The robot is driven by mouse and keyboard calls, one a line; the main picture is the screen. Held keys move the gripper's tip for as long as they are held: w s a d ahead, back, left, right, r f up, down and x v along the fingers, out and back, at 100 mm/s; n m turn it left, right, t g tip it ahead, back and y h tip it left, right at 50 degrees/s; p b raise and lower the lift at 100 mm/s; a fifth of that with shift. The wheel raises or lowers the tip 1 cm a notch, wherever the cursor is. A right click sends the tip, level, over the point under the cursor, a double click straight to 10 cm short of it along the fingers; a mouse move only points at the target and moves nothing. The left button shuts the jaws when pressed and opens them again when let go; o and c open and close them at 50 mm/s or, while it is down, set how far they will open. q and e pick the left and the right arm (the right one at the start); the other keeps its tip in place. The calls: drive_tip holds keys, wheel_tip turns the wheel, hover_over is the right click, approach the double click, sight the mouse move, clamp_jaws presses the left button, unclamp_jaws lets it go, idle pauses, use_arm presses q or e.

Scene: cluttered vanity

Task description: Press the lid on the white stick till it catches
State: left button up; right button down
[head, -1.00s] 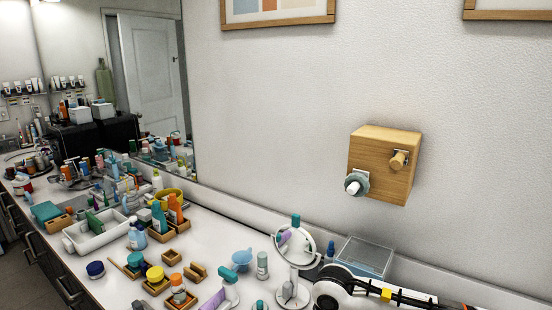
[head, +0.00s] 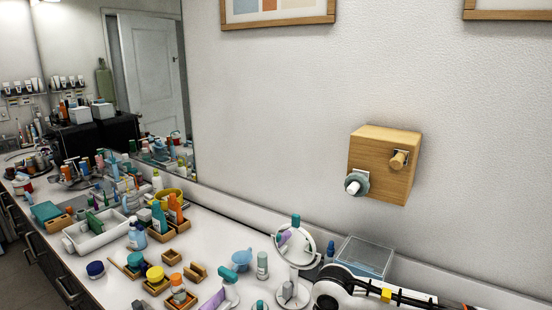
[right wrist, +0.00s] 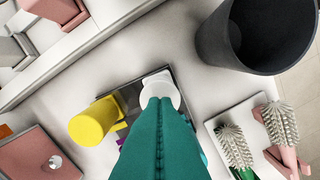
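In the right wrist view, the two long teal fingers of my right gripper (right wrist: 158,103) lie together along a seam. They look shut, with no gap between them. A white rounded piece (right wrist: 162,82) shows just beyond the fingertips, which cover part of it. It looks like the white stick or its lid, but I cannot tell which. I also cannot tell whether the fingers touch it or whether the lid is seated. My left gripper is not in view. I cannot pick out the white stick in the head view.
In the right wrist view, a yellow cylinder (right wrist: 95,121) is close on the left. A dark grey bin (right wrist: 225,45) stands upper right, and brushes (right wrist: 280,125) lie right. In the head view, a mirror (head: 294,245) and a clear box (head: 363,258) stand on the crowded counter.

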drive_tip(key=shift+f+b, duration=0.8)
drive_tip(key=shift+f, duration=0.05)
drive_tip(key=shift+r, duration=0.1)
idle(0.5)
drive_tip(key=shift+r+p, duration=1.65)
drive_tip(key=shift+r, duration=1.8)
